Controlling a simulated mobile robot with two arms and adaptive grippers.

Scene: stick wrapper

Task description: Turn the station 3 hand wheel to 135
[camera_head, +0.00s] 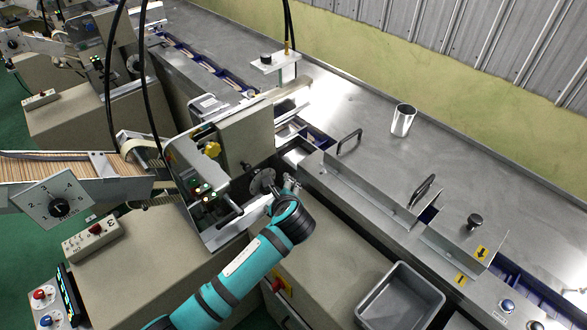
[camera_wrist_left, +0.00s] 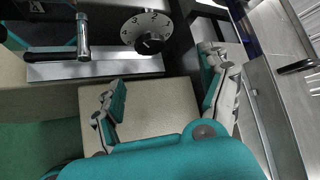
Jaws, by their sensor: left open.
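A round dark wheel (camera_head: 262,181) stands on the right side of the station machine, close beside my left gripper (camera_head: 288,187). In the left wrist view a round grey dial (camera_wrist_left: 147,32) with black numerals and a black centre knob is ahead, probably this wheel seen close up. My left gripper (camera_wrist_left: 162,85) is open there, its two fingers spread wide with nothing between them. The dial lies beyond the fingertips and is apart from them. A reading of 135 cannot be made out. My right gripper does not show.
A metal crank handle (camera_wrist_left: 83,38) is left of the dial; it also shows in the head view (camera_head: 230,212). A control box marked 3 (camera_head: 93,238) and a numbered selector plate (camera_head: 50,200) are left. A grey bin (camera_head: 399,298) stands lower right; a metal cup (camera_head: 403,120) stands behind.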

